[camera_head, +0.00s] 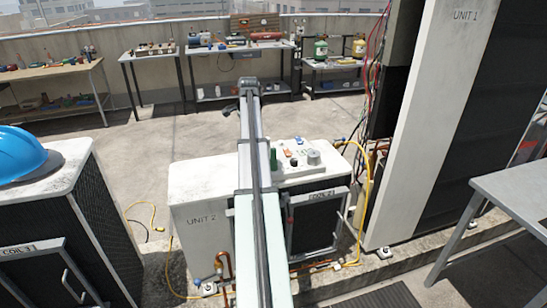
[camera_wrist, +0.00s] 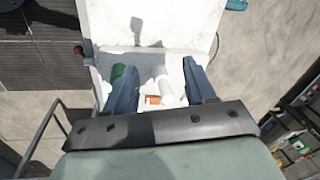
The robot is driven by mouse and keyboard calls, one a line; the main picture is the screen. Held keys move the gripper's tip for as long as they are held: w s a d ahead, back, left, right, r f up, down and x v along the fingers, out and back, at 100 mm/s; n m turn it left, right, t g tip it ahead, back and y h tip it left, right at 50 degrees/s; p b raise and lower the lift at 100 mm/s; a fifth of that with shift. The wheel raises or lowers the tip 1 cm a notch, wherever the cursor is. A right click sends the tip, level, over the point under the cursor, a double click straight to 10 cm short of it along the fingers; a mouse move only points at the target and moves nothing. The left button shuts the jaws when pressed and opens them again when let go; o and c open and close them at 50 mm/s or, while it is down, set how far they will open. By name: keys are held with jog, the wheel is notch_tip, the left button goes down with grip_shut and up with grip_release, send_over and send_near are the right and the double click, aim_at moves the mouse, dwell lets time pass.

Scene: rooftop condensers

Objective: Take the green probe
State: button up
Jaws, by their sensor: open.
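A small green piece, which looks like the green probe (camera_head: 273,160), stands on the top of the white UNIT 2 condenser (camera_head: 205,180) in the head view, just right of my arm. In the wrist view a green piece (camera_wrist: 118,72) shows beside the left finger, which partly covers it. My gripper (camera_wrist: 162,66) is open, its two blue-grey fingers apart over the condenser top. A white cylinder (camera_wrist: 165,88) and an orange-and-white piece (camera_wrist: 152,100) show between the fingers. I cannot make out my gripper in the head view.
A grey round part (camera_head: 313,157) stands on the condenser top near the right edge, with other small pieces close by. A blue hard hat (camera_head: 22,155) lies on the left condenser. The tall UNIT 1 cabinet (camera_head: 440,100) rises at right. The left of UNIT 2's top is bare.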

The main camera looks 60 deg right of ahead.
aim_at(274, 148)
jog(key=s+d+r+m+g+y, duration=0.1)
jog(key=s+r+m, duration=0.15)
jog(key=s, duration=0.25)
jog(key=s+d+r+m, duration=0.1)
jog(key=s+d+r, duration=0.15)
jog(key=s, duration=0.25)
jog(key=f, duration=0.9)
jog(key=a+f, duration=0.1)
jog(key=f, duration=0.3)
jog(key=shift+w+f, duration=0.1)
jog(key=shift+f, duration=0.1)
jog(key=shift+c, duration=0.5)
grip_shut()
jog(key=shift+r, duration=0.1)
